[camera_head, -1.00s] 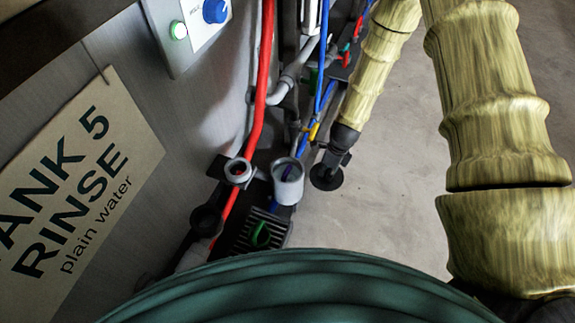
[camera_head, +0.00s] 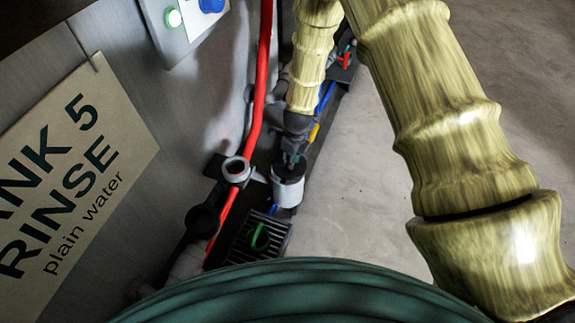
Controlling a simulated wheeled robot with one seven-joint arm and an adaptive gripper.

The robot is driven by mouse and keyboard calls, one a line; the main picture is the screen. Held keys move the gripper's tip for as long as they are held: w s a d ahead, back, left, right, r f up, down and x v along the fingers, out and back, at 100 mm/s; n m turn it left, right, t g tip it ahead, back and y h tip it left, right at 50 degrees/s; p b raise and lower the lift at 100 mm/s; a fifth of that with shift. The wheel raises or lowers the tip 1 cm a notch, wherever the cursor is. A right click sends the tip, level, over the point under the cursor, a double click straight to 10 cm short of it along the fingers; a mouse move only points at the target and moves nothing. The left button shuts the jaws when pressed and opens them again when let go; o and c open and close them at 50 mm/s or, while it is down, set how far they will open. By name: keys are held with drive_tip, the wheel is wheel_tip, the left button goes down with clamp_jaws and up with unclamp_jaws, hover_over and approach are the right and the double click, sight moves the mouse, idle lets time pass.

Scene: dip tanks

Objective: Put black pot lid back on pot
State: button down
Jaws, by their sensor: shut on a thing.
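The pot (camera_head: 287,192) is a small light-grey cup on the dark strip beside the tank wall. The black pot lid (camera_head: 289,174) is a dark disc at the pot's mouth and covers most of the opening from this view. I cannot tell whether it is fully seated or slightly above the rim. My gripper (camera_head: 292,158) is black, comes down from above and is shut on the lid. Its fingers hide part of the lid's top. The inside of the pot is hidden.
A grey ring-shaped holder (camera_head: 236,170) stands just left of the pot. A black grated box with a green loop (camera_head: 259,238) is in front. A red hose (camera_head: 259,90) runs along the wall by the tank sign (camera_head: 70,180). The floor at right is clear.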

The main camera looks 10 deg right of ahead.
drive_tip(key=shift+w+a, duration=0.15)
drive_tip(key=shift+a, duration=0.1)
drive_tip(key=shift+w+a+f+b, duration=0.15)
drive_tip(key=shift+a+f+b, duration=0.05)
drive_tip(key=shift+f+b, duration=0.1)
wheel_tip(320, 180, down, 3)
drive_tip(key=shift+f+b, duration=0.1)
drive_tip(key=shift+b, duration=0.7)
drive_tip(key=shift+r, duration=0.2)
drive_tip(key=shift+f, duration=0.1)
drive_tip(key=c, duration=1.3)
unclamp_jaws()
drive_tip(key=shift+o, duration=0.2)
drive_tip(key=r+p, duration=0.1)
drive_tip(key=r, duration=0.3)
drive_tip(key=r+p, duration=0.2)
drive_tip(key=r, duration=0.2)
drive_tip(key=s+d+r+p, duration=0.1)
drive_tip(key=r+p, duration=0.1)
drive_tip(key=r, duration=0.2)
